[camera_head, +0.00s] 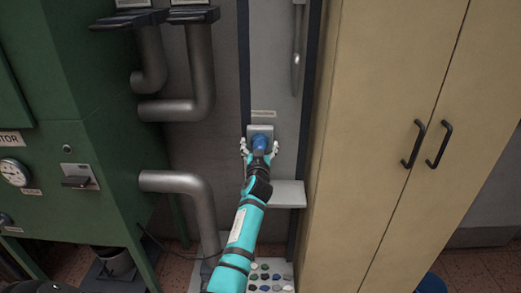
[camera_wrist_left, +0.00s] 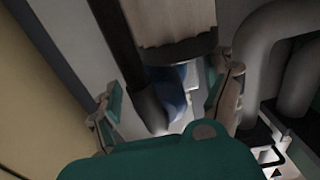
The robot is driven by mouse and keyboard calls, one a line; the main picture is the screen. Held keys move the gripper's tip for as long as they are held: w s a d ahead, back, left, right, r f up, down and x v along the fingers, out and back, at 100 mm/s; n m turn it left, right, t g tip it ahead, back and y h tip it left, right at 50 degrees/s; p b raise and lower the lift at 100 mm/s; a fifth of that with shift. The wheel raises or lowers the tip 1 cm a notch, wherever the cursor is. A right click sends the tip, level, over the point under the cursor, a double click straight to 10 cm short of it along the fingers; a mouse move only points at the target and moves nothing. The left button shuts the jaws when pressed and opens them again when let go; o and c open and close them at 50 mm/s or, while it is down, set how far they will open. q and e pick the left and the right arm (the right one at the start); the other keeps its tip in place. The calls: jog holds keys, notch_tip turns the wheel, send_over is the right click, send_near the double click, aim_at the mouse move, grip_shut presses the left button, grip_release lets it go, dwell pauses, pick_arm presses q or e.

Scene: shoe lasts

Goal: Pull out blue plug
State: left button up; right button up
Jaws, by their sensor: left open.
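The blue plug (camera_head: 259,142) sits in a pale socket plate (camera_head: 261,129) on the grey panel, under a small label. My left gripper (camera_head: 259,149) comes from below, with its open fingers on either side of the plug. In the left wrist view the blue plug (camera_wrist_left: 171,90) shows between the spread fingers of my left gripper (camera_wrist_left: 165,99), with visible gaps on both sides. A dark curved piece partly covers the plug there. My right gripper is not in view.
A small ledge (camera_head: 287,194) juts out to the right below the socket. Grey pipes (camera_head: 180,185) and a green machine (camera_head: 75,150) stand at left. A beige cabinet (camera_head: 400,90) stands at right. Several small coloured items (camera_head: 265,277) lie near the floor.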

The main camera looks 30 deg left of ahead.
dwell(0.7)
pick_arm(q)
grip_shut()
jog(key=shift+s+d, duration=0.4)
jog(key=shift+s, duration=0.25)
jog(key=shift+p+v, duration=0.8)
jog(key=shift+v, duration=1.4)
